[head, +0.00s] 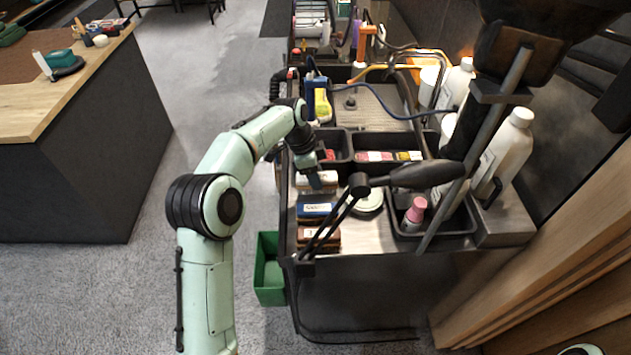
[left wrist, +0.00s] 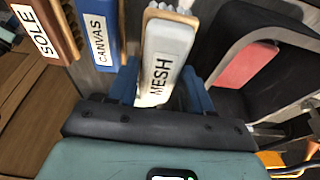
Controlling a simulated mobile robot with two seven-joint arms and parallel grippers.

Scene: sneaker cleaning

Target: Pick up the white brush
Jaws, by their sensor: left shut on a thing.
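The white brush (left wrist: 168,50), labelled MESH, lies between the two blue fingers of my left gripper (left wrist: 161,72) in the left wrist view. The fingers are shut on its sides. In the head view my left gripper (head: 314,179) is over the white brush (head: 329,177) on the cart and partly hides it. I cannot tell whether the brush still touches the cart surface. A blue brush (head: 315,210) labelled CANVAS and a brown brush (head: 319,236) labelled SOLE lie beside it, toward the front of the cart. My right gripper is not in view.
A black tray (head: 337,141) with a red item stands just behind the brushes. A round tin (head: 368,201) and a black lamp arm (head: 398,178) are to the right. White bottles (head: 508,150) stand farther right. A green bin (head: 270,285) hangs at the cart's front left.

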